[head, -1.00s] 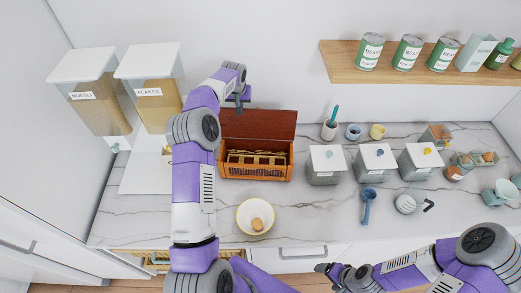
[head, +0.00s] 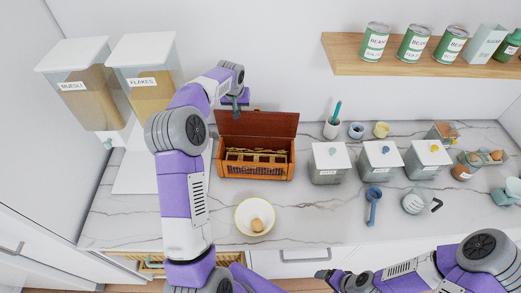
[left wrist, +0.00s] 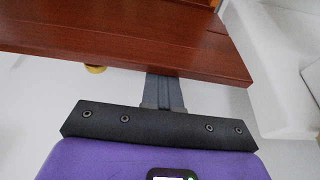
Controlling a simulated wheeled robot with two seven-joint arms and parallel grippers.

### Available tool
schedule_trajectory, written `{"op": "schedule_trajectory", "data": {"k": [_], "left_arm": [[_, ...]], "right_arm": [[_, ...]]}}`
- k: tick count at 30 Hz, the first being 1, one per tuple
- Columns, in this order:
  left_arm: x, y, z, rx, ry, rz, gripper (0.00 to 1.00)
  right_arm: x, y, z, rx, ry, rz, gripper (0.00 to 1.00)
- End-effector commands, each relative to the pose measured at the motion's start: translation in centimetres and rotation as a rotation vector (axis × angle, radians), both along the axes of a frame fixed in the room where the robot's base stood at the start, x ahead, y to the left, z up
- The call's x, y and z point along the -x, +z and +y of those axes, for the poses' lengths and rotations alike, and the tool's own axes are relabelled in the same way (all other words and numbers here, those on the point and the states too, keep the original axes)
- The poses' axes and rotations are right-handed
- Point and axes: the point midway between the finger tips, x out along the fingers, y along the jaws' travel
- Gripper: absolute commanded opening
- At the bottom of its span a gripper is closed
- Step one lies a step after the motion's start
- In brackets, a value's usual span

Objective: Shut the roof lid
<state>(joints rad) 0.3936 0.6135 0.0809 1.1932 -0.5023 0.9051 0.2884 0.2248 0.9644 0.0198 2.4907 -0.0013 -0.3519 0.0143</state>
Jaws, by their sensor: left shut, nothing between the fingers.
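The wooden box (head: 232,170) stands on the counter with its red-brown roof lid (head: 270,124) raised at the back. Its slatted inside is visible. My left gripper (head: 237,104) is at the lid's upper edge, towards its left end, and is shut and empty. In the left wrist view, the lid (left wrist: 120,40) fills the upper left. The shut fingers (left wrist: 163,90) reach to its edge, and their tips are hidden behind it; I cannot tell whether they touch. My right gripper (head: 322,273) is low in front of the counter, too small to read.
A white bowl (head: 243,222) stands in front of the box. Lidded canisters (head: 328,172) and a cup with a teal utensil (head: 331,130) stand to its right. Cereal dispensers (head: 150,95) stand left, near my left arm. A shelf with cans (head: 350,65) is at upper right.

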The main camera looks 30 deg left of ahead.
Motion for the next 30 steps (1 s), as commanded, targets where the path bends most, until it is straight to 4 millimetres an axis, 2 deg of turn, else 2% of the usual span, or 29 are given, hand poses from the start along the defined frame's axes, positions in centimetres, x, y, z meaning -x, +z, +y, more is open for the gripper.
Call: {"op": "schedule_trajectory", "data": {"k": [15, 30], "left_arm": [[2.7, -0.5, -1.3, 0.000, 0.000, -0.001, 0.00], [5.0, -0.6, -2.5, 0.001, 0.001, -0.001, 0.00]], "right_arm": [[0.0, -3.4, 0.0, 0.000, 0.000, 0.000, 0.83], [0.0, -5.6, 0.0, 0.000, 0.000, 0.000, 0.83]]}}
